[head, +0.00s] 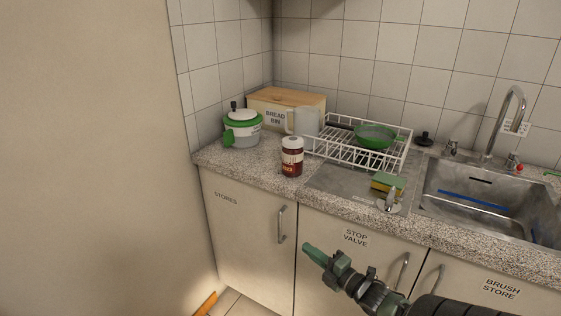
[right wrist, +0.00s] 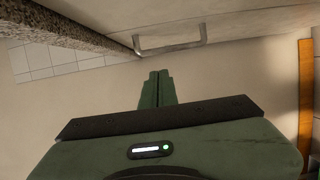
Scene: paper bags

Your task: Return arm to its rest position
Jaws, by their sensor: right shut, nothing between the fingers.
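My right gripper (head: 312,251) comes in from the lower right of the head view. It is in front of the cabinet doors, below the counter edge, and holds nothing. In the right wrist view its two green fingers (right wrist: 157,78) lie together, shut, with a cabinet door and a metal handle (right wrist: 170,48) beyond them. I cannot tell the exact gap to the door. My left gripper is in neither view.
The speckled counter (head: 225,158) holds a brown jar (head: 292,158), a green and white pot (head: 241,130), a bread bin (head: 262,98), a white dish rack (head: 345,152), a sponge (head: 388,182) and a sink (head: 480,195). An orange object (head: 206,304) is low by the floor.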

